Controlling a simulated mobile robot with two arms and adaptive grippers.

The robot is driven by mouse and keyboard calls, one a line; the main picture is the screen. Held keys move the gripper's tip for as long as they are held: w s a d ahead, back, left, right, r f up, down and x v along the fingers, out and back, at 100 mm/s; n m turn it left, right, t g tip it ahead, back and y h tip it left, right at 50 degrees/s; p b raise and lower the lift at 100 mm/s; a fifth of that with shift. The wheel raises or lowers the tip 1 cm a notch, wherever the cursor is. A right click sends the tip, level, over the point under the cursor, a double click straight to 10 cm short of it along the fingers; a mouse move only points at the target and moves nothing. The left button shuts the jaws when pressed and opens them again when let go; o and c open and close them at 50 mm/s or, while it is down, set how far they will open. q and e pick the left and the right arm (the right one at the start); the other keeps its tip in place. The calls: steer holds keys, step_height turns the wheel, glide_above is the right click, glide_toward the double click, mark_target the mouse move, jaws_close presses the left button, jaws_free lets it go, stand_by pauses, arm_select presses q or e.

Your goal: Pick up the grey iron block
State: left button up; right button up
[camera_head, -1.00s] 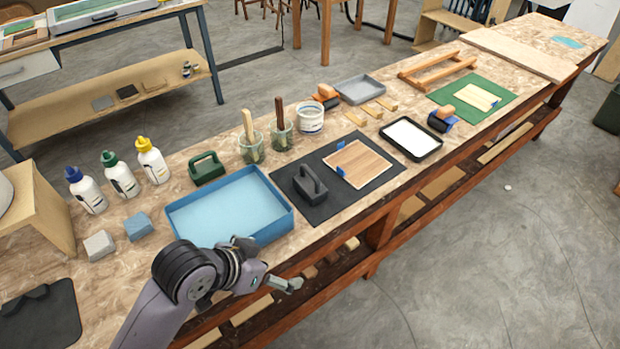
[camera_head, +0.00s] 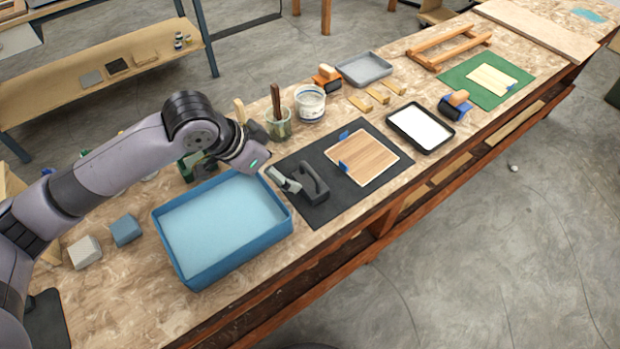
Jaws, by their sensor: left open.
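The grey iron block (camera_head: 314,196), dark grey with an arched handle on top, stands upright on the left part of a black mat (camera_head: 327,212). My left gripper (camera_head: 289,182) is open, just left of and close to the block's handle. Its fingers point toward the handle and overlap the block's left side in this view, so I cannot tell whether they touch it. My right gripper is not in view.
A blue tray (camera_head: 168,247) lies left of the mat, below my left forearm. A wooden panel (camera_head: 368,160) with blue clips lies on the mat's right part. A glass jar (camera_head: 278,128) with a brush stands behind. The bench front edge is close.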

arm_select(q)
glide_above(311, 180)
steer(key=s+a, duration=0.2)
steer(key=a, duration=0.1)
steer(key=f, duration=0.7)
steer(key=shift+s+f+p, duration=0.15)
steer(key=shift+s+p, duration=0.05)
steer(key=shift+p, duration=0.2)
steer(key=shift+w+d+f, duration=0.2)
steer(key=shift+d+f, duration=0.1)
steer(key=shift+f, duration=0.15)
steer(key=shift+p+x, duration=0.6)
steer(key=shift+x, duration=2.05)
steer(key=shift+a, duration=0.1)
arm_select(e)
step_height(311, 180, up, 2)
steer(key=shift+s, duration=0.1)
arm_select(q)
steer(key=shift+c, duration=0.4)
steer(key=c, duration=1.9)
steer(key=shift+r, duration=0.15)
steer(key=shift+c, duration=0.2)
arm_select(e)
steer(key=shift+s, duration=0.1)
